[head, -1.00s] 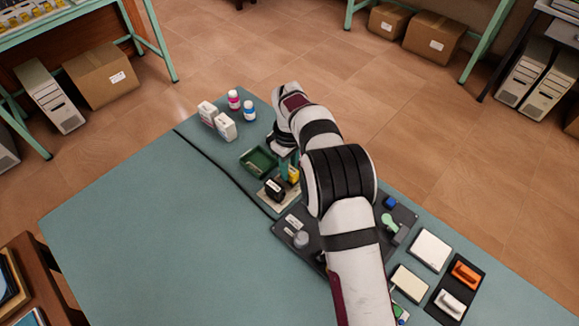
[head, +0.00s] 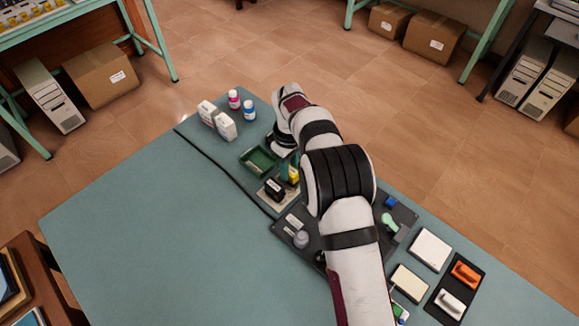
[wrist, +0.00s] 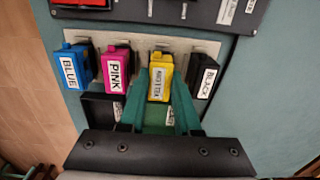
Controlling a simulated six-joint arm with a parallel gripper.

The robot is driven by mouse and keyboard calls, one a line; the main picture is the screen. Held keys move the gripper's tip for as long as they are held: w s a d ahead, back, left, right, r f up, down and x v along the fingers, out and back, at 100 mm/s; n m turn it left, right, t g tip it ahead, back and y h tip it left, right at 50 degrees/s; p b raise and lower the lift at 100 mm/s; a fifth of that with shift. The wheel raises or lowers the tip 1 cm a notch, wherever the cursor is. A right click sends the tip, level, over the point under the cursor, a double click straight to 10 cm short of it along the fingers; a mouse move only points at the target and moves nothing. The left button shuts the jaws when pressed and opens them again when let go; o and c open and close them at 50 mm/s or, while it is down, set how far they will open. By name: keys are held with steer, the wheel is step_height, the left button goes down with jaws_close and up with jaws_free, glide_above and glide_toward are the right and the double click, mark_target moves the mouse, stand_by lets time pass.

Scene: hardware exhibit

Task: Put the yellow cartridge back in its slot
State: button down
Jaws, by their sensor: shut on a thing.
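The yellow cartridge (wrist: 160,78) is in the wrist view, its label facing the camera. It stands between the pink cartridge (wrist: 117,70) and the black cartridge (wrist: 204,76), in line with the row. My gripper (wrist: 161,88) has its green fingers on either side of it and is shut on it. The blue cartridge (wrist: 72,68) is at the left end. The cream holder (wrist: 140,45) lies under the row. I cannot tell whether the yellow cartridge is fully seated; its lower end is hidden. In the head view, the yellow cartridge (head: 293,174) is partly hidden by my arm.
A green tray (head: 258,161) lies beside the holder. White boxes (head: 226,127) and small bottles (head: 249,110) stand near the far corner. A dark panel (head: 288,242) with parts is close on the near side. The left of the table (head: 150,230) is clear.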

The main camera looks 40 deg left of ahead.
steer(key=shift+f, duration=0.4)
stand_by(0.3)
steer(key=shift+c, duration=0.7)
jaws_free()
steer(key=shift+r, duration=3.75)
